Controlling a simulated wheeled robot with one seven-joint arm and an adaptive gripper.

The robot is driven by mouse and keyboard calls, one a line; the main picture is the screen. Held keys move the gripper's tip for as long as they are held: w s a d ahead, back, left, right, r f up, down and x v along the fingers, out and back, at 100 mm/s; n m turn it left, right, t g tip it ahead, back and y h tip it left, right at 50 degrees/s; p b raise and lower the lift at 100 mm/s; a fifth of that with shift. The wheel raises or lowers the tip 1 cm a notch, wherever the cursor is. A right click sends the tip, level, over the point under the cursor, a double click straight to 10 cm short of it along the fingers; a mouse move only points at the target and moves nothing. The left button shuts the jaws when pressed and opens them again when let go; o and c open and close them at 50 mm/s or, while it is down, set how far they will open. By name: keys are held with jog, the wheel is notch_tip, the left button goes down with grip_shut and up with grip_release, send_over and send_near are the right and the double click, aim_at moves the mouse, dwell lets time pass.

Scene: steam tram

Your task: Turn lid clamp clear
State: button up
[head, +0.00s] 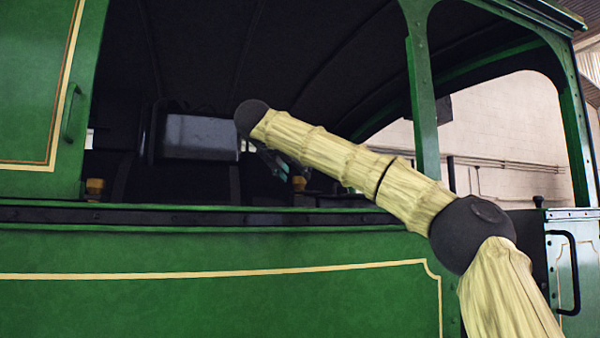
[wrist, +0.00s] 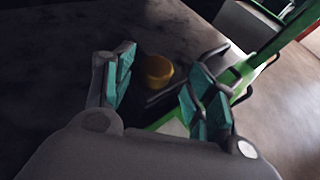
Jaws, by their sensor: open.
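My gripper (wrist: 162,92) is open in the wrist view, its two teal-padded fingers apart with nothing held between them. A round yellow-brass piece (wrist: 159,71) shows beyond and between the fingers, apart from them; I cannot tell whether it belongs to the lid clamp. A dark bar lies close beside it. In the head view, my gripper (head: 273,163) is small and dark inside the cab, just right of a grey box (head: 201,137), and partly hidden by my arm. I cannot clearly pick out the lid clamp in either view.
My arm reaches over the green cab side (head: 220,300) and its dark sill (head: 200,216). A green pillar (head: 422,100) stands behind my arm. A small brass-coloured fitting (head: 94,187) sits by the sill at left. The wrist view shows a green frame (wrist: 285,38) at right.

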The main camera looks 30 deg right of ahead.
aim_at(299, 178)
jog(key=shift+p+x, duration=0.9)
jog(key=shift+x, duration=1.3)
jog(key=shift+a, duration=0.1)
jog(key=shift+c, duration=0.5)
jog(key=c, duration=0.9)
